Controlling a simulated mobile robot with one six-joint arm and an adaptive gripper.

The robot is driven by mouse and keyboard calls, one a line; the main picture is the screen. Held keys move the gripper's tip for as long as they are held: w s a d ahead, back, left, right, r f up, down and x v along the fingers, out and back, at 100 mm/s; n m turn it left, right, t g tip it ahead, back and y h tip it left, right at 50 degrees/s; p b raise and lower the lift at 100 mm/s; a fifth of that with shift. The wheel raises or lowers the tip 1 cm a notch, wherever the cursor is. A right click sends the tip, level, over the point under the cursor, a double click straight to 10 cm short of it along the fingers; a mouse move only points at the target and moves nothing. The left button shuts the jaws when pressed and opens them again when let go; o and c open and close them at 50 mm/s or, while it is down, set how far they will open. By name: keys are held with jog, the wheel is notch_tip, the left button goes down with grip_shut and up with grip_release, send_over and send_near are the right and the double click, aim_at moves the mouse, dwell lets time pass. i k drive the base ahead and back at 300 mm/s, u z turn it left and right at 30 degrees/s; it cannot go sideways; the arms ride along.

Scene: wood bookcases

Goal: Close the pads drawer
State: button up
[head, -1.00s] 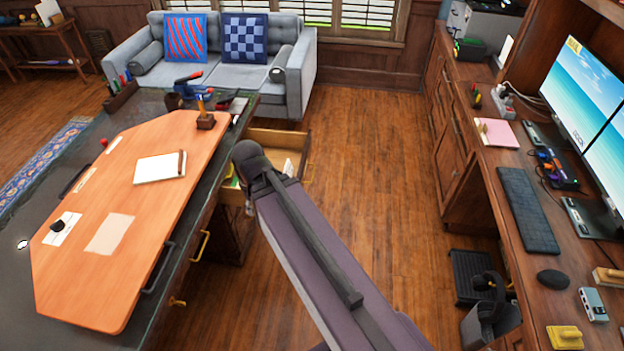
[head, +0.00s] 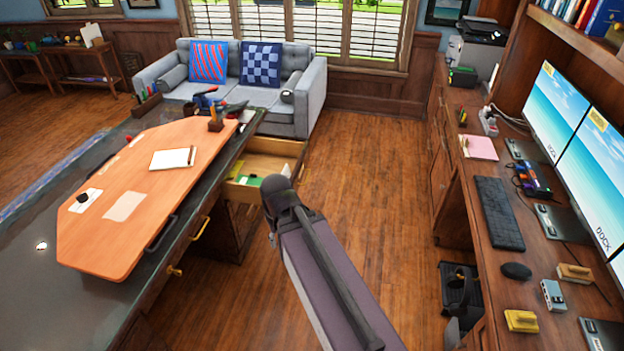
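An open wooden drawer (head: 253,194) sticks out from the right side of the dark-topped desk (head: 222,177). It holds something green and some pale flat items; I cannot tell whether these are pads. A second drawer front with a yellow handle (head: 200,228) sits nearer along the same desk side and looks shut. My arm reaches up from the bottom of the head view, and its upper end is in front of the drawer's near right corner, hiding part of it. My gripper cannot be made out, so its state and any contact with the drawer are hidden.
An orange board (head: 120,235) with a notepad lies on the desk. A grey sofa (head: 312,98) stands behind the drawer. A long wooden counter (head: 462,175) with a keyboard and monitors runs along the right. The wood floor (head: 370,190) between is clear.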

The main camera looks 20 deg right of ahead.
aim_at(263, 157)
jog(key=u, duration=0.5)
jog(key=k, duration=0.15)
jog(key=z, duration=1.35)
jog(key=i, duration=1.7)
jog(key=u, duration=0.4)
